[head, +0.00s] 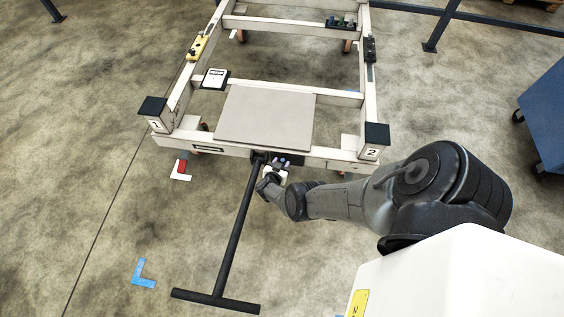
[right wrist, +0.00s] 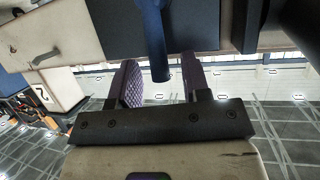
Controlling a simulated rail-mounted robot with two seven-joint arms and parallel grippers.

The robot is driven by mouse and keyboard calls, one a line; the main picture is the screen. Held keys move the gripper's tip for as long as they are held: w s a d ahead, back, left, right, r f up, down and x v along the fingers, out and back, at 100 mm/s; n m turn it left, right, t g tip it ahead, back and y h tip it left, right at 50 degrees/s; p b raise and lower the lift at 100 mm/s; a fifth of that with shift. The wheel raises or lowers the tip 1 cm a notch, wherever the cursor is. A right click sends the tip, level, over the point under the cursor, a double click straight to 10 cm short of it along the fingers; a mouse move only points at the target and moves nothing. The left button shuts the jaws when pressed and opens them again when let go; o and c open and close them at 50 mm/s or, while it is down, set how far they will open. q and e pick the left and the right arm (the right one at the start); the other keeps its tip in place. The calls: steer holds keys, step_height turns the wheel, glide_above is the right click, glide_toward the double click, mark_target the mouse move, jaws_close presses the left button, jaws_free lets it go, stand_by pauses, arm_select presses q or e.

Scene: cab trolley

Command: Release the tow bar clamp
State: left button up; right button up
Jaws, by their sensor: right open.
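The black T-shaped tow bar (head: 234,232) runs from the middle of the trolley's front beam down to a crossbar handle over the floor. My right gripper (head: 283,162) is at the bar's trolley end, just right of it, by the clamp on the front beam. In the right wrist view my right gripper (right wrist: 160,78) is open, with purple ridged pads. A dark blue lever (right wrist: 153,38) reaches down between the two fingers, with gaps visible on both sides. The clamp itself is mostly hidden by the gripper in the head view. My left gripper is not in view.
The white trolley frame (head: 335,158) has black-capped corner posts marked 1 (head: 153,108) and 2 (head: 375,136), and a grey plate (head: 266,117). A blue cart (head: 545,115) stands at right. Floor left of the tow bar is clear, with a blue corner mark (head: 141,274).

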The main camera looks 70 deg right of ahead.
steer(key=p+v, duration=0.5)
steer(key=v, duration=0.7)
steer(key=shift+a, duration=0.35)
steer(key=shift+w+d+r, duration=0.1)
